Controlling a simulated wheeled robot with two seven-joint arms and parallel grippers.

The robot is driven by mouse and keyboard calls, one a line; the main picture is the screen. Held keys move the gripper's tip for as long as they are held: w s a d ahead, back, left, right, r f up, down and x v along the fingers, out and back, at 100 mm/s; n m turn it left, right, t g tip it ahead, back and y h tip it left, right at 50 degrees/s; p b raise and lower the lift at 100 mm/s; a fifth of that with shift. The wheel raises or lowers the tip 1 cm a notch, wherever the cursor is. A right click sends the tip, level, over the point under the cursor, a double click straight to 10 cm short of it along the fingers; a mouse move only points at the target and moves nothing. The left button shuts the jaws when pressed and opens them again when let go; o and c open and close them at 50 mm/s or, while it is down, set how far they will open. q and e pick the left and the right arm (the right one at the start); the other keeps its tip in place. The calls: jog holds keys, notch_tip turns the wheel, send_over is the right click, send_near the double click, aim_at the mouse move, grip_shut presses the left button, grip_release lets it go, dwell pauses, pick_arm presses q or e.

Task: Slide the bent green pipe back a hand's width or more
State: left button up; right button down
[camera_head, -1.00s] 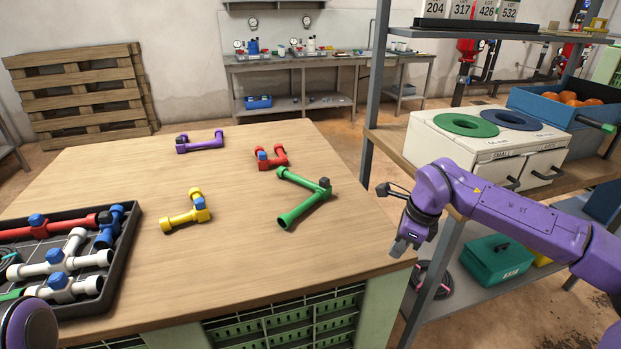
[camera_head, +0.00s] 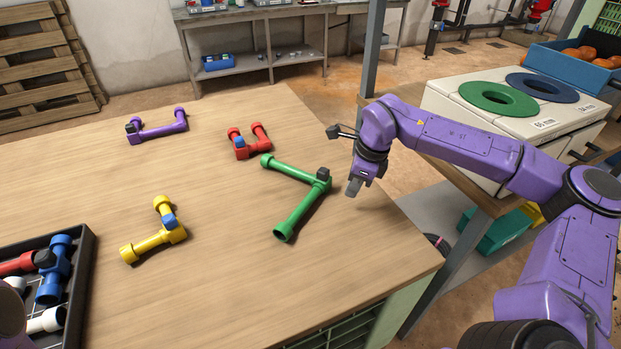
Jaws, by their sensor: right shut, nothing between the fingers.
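The bent green pipe (camera_head: 298,214) lies on the wooden table (camera_head: 230,290) near its right side. Its corner, with a dark cap, points right, and its two arms run to the back left and to the front left. My right gripper (camera_head: 353,190) is shut and empty, just right of the pipe's corner and apart from it, over the table's right part. My left gripper is not in view.
A red bent pipe (camera_head: 240,153) lies close behind the green one. A purple pipe (camera_head: 158,134) lies at the back left, a yellow one (camera_head: 146,246) at the left. A black tray of pipes (camera_head: 82,291) is at the front left. A grey shelf post (camera_head: 373,50) stands behind my right arm.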

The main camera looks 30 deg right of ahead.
aim_at(316, 193)
jog(key=w+a, duration=0.6)
jog(key=a, duration=0.1)
jog(key=shift+w+f+p, duration=0.25)
jog(key=shift+f+p, duration=0.1)
jog(key=shift+f, duration=0.35)
jog(key=shift+s+f, duration=0.15)
jog(key=shift+s+d, duration=0.35)
jog(key=shift+s+d+f, duration=0.2)
jog(key=shift+r+p, duration=0.15)
jog(key=shift+p, duration=0.15)
